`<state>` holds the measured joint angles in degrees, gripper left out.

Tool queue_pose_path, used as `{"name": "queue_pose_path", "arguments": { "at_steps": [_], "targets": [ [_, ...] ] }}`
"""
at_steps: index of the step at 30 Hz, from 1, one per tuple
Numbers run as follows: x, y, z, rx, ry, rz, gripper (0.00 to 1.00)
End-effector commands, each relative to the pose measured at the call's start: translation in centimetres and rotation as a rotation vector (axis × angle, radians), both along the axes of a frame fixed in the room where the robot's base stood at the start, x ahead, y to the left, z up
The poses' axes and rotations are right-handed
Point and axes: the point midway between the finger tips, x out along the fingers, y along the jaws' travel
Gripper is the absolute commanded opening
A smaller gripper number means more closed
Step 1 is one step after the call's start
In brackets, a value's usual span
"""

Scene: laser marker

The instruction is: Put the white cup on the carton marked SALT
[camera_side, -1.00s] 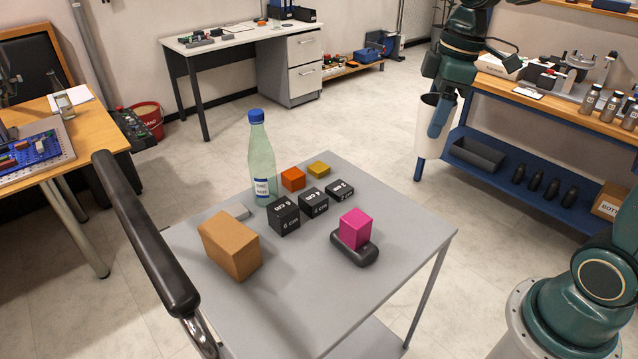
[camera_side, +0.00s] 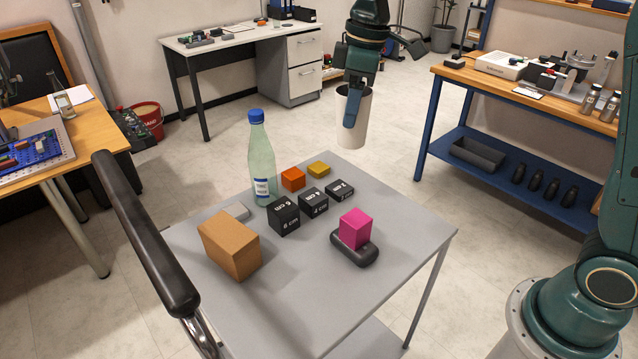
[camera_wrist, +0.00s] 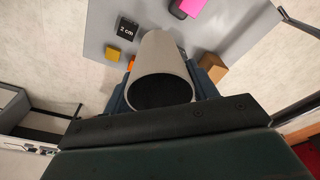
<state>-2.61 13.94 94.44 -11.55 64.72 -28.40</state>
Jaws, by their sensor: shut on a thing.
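The white cup (camera_side: 358,130) is held in the air beyond the far edge of the grey table, apart from everything below. My gripper (camera_side: 351,106) is shut on it, with a finger visible along its side. In the wrist view the cup (camera_wrist: 162,50) sits between the fingers, its dark round opening facing the camera. A brown carton (camera_side: 228,243) stands at the left of the grey table; it also shows in the wrist view (camera_wrist: 213,68). No SALT lettering is readable on its visible faces.
The grey table (camera_side: 300,310) also holds a green bottle (camera_side: 261,165) with a blue cap, several black marked blocks (camera_side: 284,215), an orange block (camera_side: 293,178), a yellow block (camera_side: 319,169), and a pink block (camera_side: 355,228) on a dark rounded base (camera_side: 362,254). The table's front is clear.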

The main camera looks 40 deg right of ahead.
Motion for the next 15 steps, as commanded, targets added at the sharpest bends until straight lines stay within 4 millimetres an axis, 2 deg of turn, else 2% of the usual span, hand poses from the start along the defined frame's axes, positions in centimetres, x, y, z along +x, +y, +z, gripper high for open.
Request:
{"name": "queue_pose_path", "arguments": {
  "at_steps": [1, 6, 15],
  "targets": [
    [1.0, 1.6, -0.2, 0.000, 0.001, 0.012, 0.49],
    [3.8, 6.8, -0.7, 0.000, 0.000, 0.025, 0.49],
    [6.7, 16.9, -2.3, 0.003, -0.001, 0.049, 0.49]
  ]
}}
